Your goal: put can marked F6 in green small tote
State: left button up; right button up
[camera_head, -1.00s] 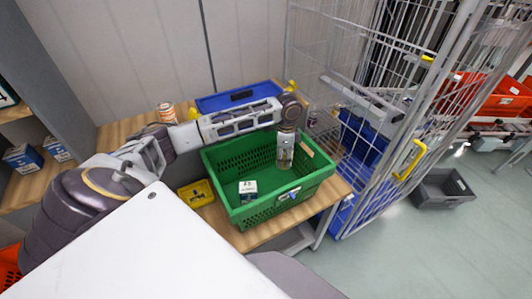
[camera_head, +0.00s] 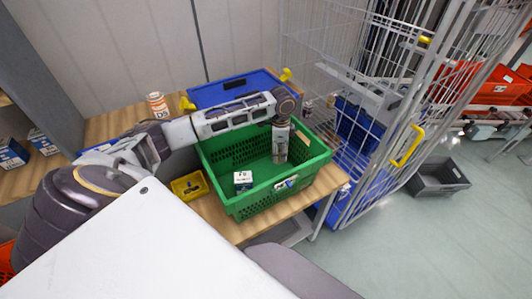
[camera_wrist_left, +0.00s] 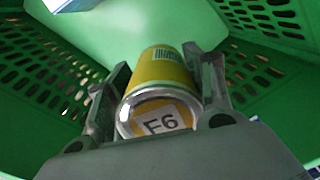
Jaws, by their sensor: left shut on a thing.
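The can marked F6 (camera_wrist_left: 160,90) is yellow with a silver end; its F6 label faces the left wrist camera. My left gripper (camera_head: 280,152) reaches down inside the green small tote (camera_head: 262,205), in its right part. In the left wrist view the gripper's fingers (camera_wrist_left: 158,88) are shut on the can from both sides. The can is over or near the tote floor; I cannot tell whether it touches it. My right gripper is not in view.
A small white box (camera_head: 243,181) stands in the tote's left part. A blue tote (camera_head: 232,91) is behind, a small yellow bin (camera_head: 189,187) at left, an orange-white can (camera_head: 157,106) on the table. A wire cage (camera_head: 365,120) is close on the right.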

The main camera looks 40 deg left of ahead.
pick_arm(q)
jog(key=shift+f, duration=3.05)
jog(key=shift+f, duration=1.85)
jog(key=o, duration=1.4)
jog(key=shift+f, duration=0.1)
jog(key=shift+r, duration=6.1)
